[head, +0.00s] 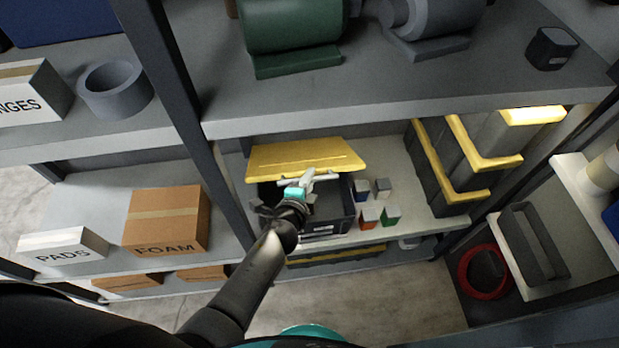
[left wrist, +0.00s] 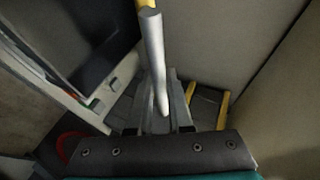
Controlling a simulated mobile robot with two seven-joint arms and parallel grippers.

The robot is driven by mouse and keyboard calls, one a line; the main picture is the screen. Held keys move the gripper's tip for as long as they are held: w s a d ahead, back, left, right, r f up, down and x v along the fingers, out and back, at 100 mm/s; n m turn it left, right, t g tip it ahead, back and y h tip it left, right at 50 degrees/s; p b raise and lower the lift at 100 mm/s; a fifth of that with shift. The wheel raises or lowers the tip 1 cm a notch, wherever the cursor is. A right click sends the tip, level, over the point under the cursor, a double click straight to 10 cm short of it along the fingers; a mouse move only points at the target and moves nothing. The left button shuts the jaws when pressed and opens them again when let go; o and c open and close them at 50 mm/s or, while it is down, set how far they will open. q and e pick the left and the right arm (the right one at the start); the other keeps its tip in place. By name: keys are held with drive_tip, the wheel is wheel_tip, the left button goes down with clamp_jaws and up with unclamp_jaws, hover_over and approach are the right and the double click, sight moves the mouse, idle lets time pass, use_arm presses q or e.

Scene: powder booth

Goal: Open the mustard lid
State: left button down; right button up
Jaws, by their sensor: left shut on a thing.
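The mustard lid (head: 300,160) stands tilted up at the back of a dark grey bin (head: 328,227) on the middle shelf, with part of the bin's dark inside showing below it. A pale bar handle (head: 330,178) runs along the lid's front side. My left gripper (head: 308,183) is shut on this handle, in front of the lid. In the left wrist view the handle is a grey bar (left wrist: 153,50) with a yellow end at the top, and it runs down between the fingers (left wrist: 160,108). My arm hides the bin's left front. My right gripper is not in view.
Small boxes, among them a red one (head: 369,219) and a green one (head: 391,216), stand right of the bin. Grey bins with yellow edges (head: 455,165) are farther right. The upper shelf (head: 400,105) hangs close above the lid. A dark post (head: 185,110) stands left.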

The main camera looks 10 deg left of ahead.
use_arm(q)
drive_tip(key=c, duration=0.8)
unclamp_jaws()
drive_tip(key=shift+c, duration=0.2)
drive_tip(key=shift+s, duration=0.15)
drive_tip(key=p+v, duration=0.3)
drive_tip(key=v, duration=1.2)
drive_tip(key=shift+r, duration=0.1)
